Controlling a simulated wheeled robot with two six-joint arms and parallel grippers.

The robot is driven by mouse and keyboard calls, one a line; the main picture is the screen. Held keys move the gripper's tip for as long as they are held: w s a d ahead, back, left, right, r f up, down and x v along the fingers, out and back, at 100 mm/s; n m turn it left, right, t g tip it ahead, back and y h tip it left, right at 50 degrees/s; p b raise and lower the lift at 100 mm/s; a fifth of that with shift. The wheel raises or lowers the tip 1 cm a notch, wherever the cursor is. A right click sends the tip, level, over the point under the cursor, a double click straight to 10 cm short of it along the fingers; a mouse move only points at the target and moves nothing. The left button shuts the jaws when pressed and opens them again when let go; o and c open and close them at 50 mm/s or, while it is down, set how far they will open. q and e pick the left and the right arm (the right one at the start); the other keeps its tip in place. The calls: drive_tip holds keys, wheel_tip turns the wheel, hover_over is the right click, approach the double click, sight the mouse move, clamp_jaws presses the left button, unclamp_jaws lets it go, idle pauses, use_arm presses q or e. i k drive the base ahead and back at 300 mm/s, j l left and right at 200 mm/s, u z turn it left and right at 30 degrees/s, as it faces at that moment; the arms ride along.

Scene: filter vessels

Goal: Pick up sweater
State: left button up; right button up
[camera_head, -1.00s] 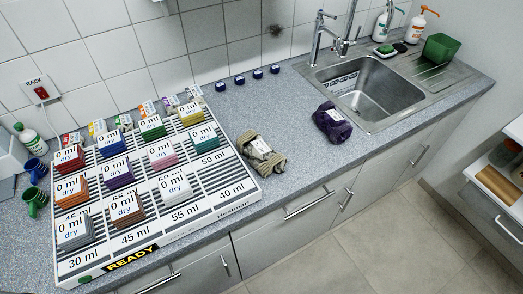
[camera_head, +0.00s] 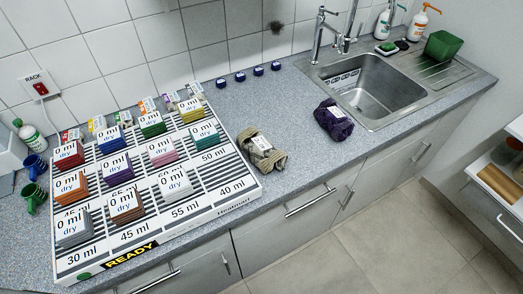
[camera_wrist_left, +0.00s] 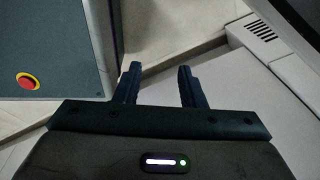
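Two folded knitted garments lie on the grey counter in the head view. A beige-olive one (camera_head: 262,153) with a white label lies just right of the rack board. A dark purple one (camera_head: 334,120) with a white label lies left of the sink. I cannot tell which is the sweater. My left gripper (camera_wrist_left: 157,82) shows in the left wrist view with its two fingers apart and nothing between them. It is over the floor, away from the garments. My right gripper is in no view.
A white rack board (camera_head: 225,203) holds several coloured folded stacks with "0 ml dry" labels. A steel sink (camera_head: 368,90) with a tap (camera_head: 318,38) is at the right. Several small dark blue caps (camera_head: 240,78) stand near the wall. Cabinet handles (camera_head: 310,201) line the counter front.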

sight(263, 153)
drive_tip(key=i+l, duration=0.15)
drive_tip(key=l, duration=0.3)
drive_tip(key=i+l, duration=0.1)
drive_tip(key=l, duration=0.3)
drive_tip(key=i+l, duration=0.15)
drive_tip(key=l, duration=0.3)
drive_tip(key=i+l+u, duration=0.2)
drive_tip(key=l+u, duration=0.15)
drive_tip(key=l, duration=0.65)
drive_tip(key=l+u, duration=0.4)
drive_tip(key=l, duration=0.65)
drive_tip(key=u, duration=0.4)
drive_tip(key=i, duration=0.05)
